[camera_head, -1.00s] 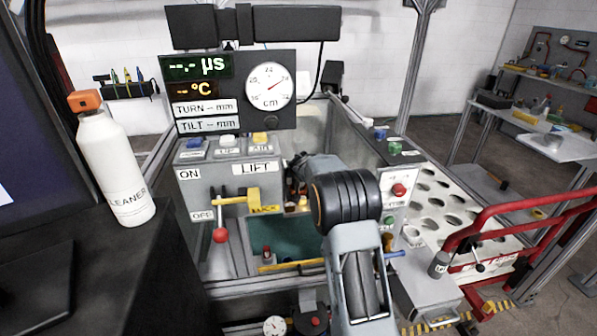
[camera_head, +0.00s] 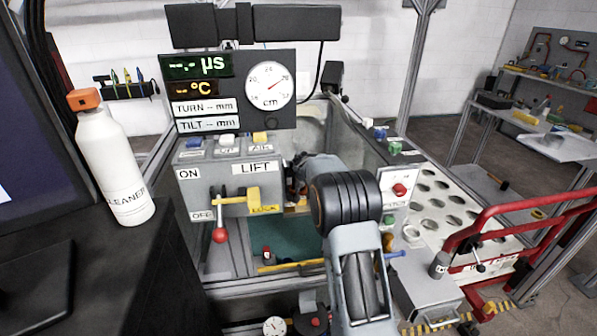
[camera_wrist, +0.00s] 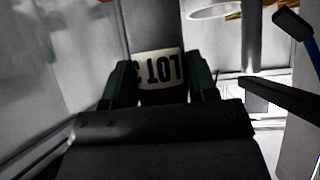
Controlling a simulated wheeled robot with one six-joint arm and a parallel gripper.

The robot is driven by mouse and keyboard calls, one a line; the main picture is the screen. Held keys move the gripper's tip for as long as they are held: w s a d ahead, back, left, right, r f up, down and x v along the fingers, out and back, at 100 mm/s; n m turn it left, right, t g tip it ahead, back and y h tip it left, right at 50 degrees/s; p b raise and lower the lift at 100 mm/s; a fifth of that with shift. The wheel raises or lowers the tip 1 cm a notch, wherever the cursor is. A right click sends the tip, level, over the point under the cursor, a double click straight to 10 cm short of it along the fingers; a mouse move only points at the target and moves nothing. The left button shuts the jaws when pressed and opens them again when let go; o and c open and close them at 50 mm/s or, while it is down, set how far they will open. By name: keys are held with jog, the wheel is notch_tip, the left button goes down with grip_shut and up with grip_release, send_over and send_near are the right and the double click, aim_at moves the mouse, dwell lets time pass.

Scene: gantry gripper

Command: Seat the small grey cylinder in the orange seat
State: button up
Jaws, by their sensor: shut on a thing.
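In the wrist view my gripper (camera_wrist: 160,72) has its two dark green jaws shut on a grey cylinder (camera_wrist: 153,43). The cylinder carries a white label reading "LOT" and one partly hidden character, upside down in this view. Its far end is not clear. In the head view my forearm and wrist hide most of the gripper, which reaches into the bay behind the lift panel. A small orange patch (camera_head: 297,209) shows beside the arm there; I cannot tell whether it is the orange seat. In the wrist view I see no clear orange seat.
The lift panel (camera_head: 214,194) with a red-knobbed lever stands left of my arm. Another small grey cylinder (camera_head: 439,264) stands on a metal box at right. A red rail (camera_head: 520,211) and a white perforated plate (camera_head: 433,186) lie farther right. A white cleaner bottle (camera_head: 113,165) stands at left.

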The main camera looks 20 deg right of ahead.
jog(key=shift+f+b, duration=1.55)
jog(key=shift+b, duration=0.5)
jog(key=o, duration=1.4)
jog(key=shift+f, duration=0.15)
jog(key=shift+s, duration=0.1)
jog(key=b+v, duration=0.1)
jog(key=v, duration=1.3)
